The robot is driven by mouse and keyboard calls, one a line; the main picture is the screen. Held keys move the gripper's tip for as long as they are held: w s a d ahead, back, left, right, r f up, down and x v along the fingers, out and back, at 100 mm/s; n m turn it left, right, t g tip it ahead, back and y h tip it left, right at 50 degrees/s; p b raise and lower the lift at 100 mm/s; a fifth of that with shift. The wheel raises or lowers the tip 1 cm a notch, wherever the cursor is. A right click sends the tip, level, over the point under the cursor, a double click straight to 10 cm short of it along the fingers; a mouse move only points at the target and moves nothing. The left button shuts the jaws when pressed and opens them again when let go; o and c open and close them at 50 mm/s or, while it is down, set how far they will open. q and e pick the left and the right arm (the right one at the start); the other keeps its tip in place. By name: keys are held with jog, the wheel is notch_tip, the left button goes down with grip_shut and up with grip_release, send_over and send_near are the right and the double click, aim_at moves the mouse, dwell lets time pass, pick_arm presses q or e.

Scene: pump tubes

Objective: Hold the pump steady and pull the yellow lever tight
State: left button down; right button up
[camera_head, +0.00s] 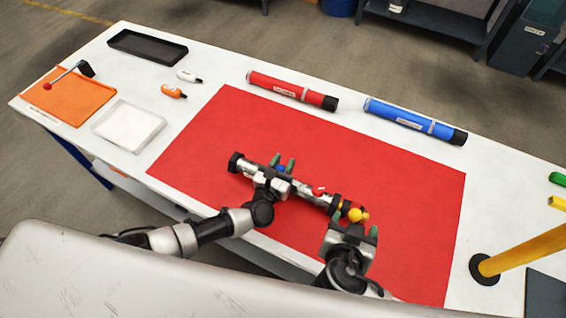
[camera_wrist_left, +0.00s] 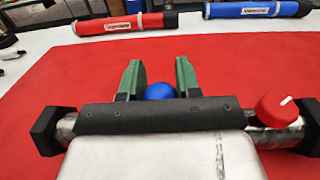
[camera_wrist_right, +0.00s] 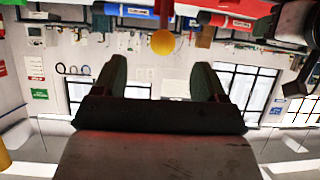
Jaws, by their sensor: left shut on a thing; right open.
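The pump (camera_head: 318,196) is a silver tube with black ends, lying on the red mat (camera_head: 400,180). It has a blue knob (camera_head: 281,169), a red knob (camera_head: 319,190) and, at its right end, a yellow lever with a ball (camera_head: 355,214). My left gripper (camera_head: 283,164) is shut on the pump at the blue knob, which sits between its green fingers in the left wrist view (camera_wrist_left: 160,92). My right gripper (camera_head: 355,224) is open beside the yellow ball. In the right wrist view the ball (camera_wrist_right: 162,42) shows beyond and between the spread fingers, apparently untouched.
A red tube (camera_head: 290,91) and a blue tube (camera_head: 412,121) lie behind the mat. A black tray (camera_head: 148,46), white tray (camera_head: 128,126) and orange mat (camera_head: 67,97) are at the left. A yellow post (camera_head: 525,253) stands at the right. The mat behind the pump is clear.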

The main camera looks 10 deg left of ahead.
pick_arm(q)
jog(key=c, duration=0.7)
grip_release()
jog(key=shift+s+a, duration=0.15)
jog(key=shift+s, duration=0.35)
jog(key=v, duration=1.1)
